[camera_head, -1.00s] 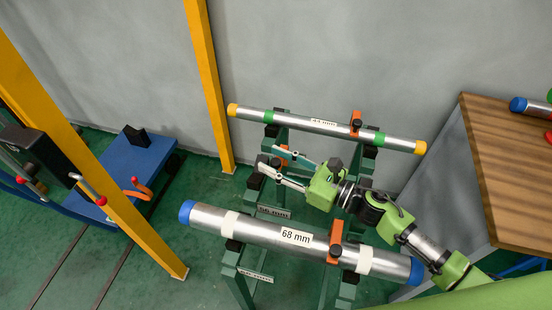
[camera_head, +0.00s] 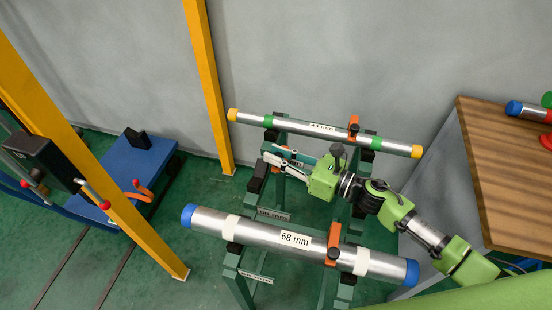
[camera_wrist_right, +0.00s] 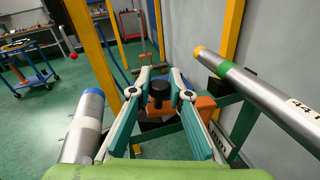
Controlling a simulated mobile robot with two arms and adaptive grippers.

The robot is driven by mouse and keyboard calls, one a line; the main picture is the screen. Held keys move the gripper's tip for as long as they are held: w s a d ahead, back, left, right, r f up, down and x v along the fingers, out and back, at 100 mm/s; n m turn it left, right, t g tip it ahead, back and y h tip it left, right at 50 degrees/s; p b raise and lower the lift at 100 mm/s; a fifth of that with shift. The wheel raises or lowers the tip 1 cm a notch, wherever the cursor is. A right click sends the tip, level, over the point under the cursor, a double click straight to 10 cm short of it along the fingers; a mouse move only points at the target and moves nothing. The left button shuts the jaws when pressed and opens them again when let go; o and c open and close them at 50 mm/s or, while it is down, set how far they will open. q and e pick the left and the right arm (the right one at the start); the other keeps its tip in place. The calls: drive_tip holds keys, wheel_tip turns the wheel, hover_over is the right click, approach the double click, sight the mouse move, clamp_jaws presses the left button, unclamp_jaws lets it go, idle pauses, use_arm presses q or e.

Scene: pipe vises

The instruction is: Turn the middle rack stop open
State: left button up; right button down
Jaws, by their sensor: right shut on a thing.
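The middle rack stop is an orange block with a black knob (camera_wrist_right: 160,92), and in the right wrist view it sits between my fingers. Its orange part (camera_wrist_right: 203,104) shows to the right, partly behind a finger. In the head view a bit of orange (camera_head: 283,149) shows beside my fingertips. My right gripper (camera_head: 269,155) reaches in from the right over the middle rack and is shut on the stop. The middle rack (camera_head: 272,214) carries no pipe, and its label is blurred. My left gripper is not in view.
A 68 mm pipe with blue ends (camera_head: 295,240) lies on the near rack. A thinner pipe with yellow ends (camera_head: 320,128) lies on the far rack. Each has an upright orange stop. A wooden table (camera_head: 510,170) stands right, a yellow post (camera_head: 208,85) left.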

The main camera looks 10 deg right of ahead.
drive_tip(key=w, duration=0.1)
drive_tip(key=w+r+m+p, duration=0.1)
drive_tip(key=d+m, duration=0.1)
drive_tip(key=shift+w+d+r, duration=0.1)
drive_tip(key=shift+w+r, duration=0.15)
drive_tip(key=shift+w, duration=0.15)
drive_tip(key=shift+w+d+m+g, duration=0.3)
drive_tip(key=shift+w+m, duration=0.2)
drive_tip(key=shift+w, duration=0.2)
drive_tip(key=shift+w+d, duration=0.1)
drive_tip(key=shift+w, duration=0.15)
drive_tip(key=shift+w+d+r+b, duration=0.2)
drive_tip(key=shift+w+d+b, duration=0.1)
drive_tip(key=shift+w, duration=0.35)
drive_tip(key=c, duration=1.9)
unclamp_jaws()
drive_tip(key=shift+f, duration=0.1)
drive_tip(key=shift+s, duration=0.1)
